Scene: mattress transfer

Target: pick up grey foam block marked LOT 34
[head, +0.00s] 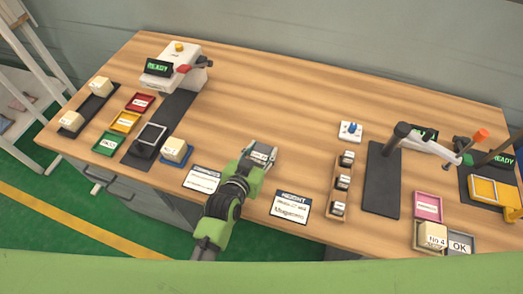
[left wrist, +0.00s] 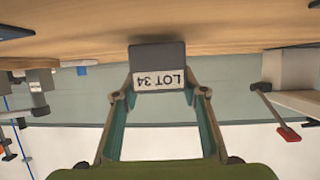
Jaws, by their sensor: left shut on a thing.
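The grey foam block (left wrist: 157,54) shows in the left wrist view with a white label reading LOT 34, upside down in the picture. My left gripper (left wrist: 160,94) is shut on it, with one fingertip at each side of the block. In the head view my left gripper (head: 260,154) is over the front middle of the wooden table, just beyond the two printed cards. The gripper partly hides the block there, and I cannot tell whether the block touches the table. My right gripper is in neither view.
A white device with a READY display (head: 172,68) stands at the back left. A wooden rack (head: 335,207) with several small blocks is right of my gripper. A dark mat (head: 381,180) and a pink tray (head: 428,205) lie farther right. The table's back middle is clear.

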